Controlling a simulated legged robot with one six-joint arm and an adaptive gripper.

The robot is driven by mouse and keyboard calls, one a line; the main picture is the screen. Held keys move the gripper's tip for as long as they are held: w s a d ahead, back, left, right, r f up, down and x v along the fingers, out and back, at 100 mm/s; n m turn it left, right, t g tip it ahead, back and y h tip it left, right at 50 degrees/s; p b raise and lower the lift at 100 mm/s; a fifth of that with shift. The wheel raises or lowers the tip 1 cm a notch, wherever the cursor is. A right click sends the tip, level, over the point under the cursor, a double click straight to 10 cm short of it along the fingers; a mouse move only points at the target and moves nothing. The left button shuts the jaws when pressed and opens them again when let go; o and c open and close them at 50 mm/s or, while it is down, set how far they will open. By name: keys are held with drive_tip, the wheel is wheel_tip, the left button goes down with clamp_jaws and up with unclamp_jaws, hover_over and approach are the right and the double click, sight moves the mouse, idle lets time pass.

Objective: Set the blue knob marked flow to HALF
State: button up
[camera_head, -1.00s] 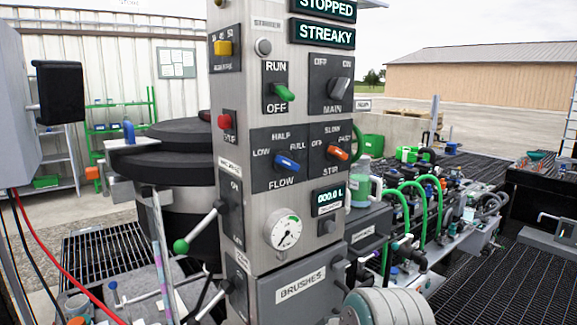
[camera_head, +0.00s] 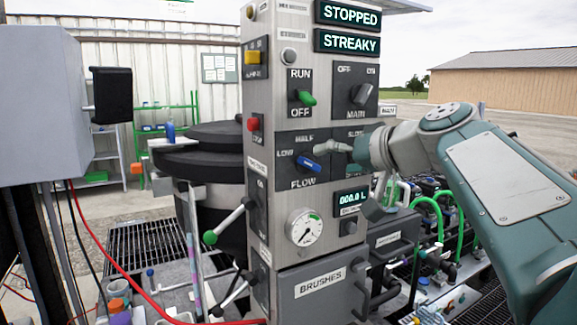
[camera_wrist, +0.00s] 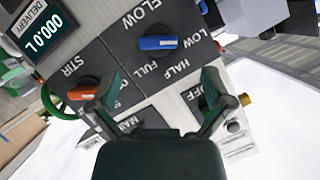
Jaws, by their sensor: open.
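The blue flow knob (camera_head: 310,162) sits on the dark panel under the word HALF, with LOW to its left. One end of its bar lies toward LOW. It also shows in the wrist view (camera_wrist: 158,43), upside down, with its bar about level and one end toward LOW. My gripper (camera_head: 343,155) is in front of the panel, just right of the knob, and hides the FULL label and the stir knob. In the wrist view my gripper (camera_wrist: 158,88) is open and empty, with its fingers apart and the knob beyond the gap between them.
The orange stir knob (camera_wrist: 83,88) is close to one finger. The green run/off knob (camera_head: 304,97) and main switch (camera_head: 361,95) are above. A lever with a green end (camera_head: 210,237) juts out left. The displays (camera_head: 347,14) read STOPPED and STREAKY.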

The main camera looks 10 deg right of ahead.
sight(313, 165)
drive_tip(key=x, duration=0.5)
drive_tip(key=shift+w+f, duration=0.1)
drive_tip(key=shift+w, duration=0.15)
drive_tip(key=shift+w+a+f, duration=0.15)
drive_tip(key=shift+w+a, duration=0.1)
drive_tip(key=shift+w, duration=0.15)
drive_tip(key=c, duration=1.1)
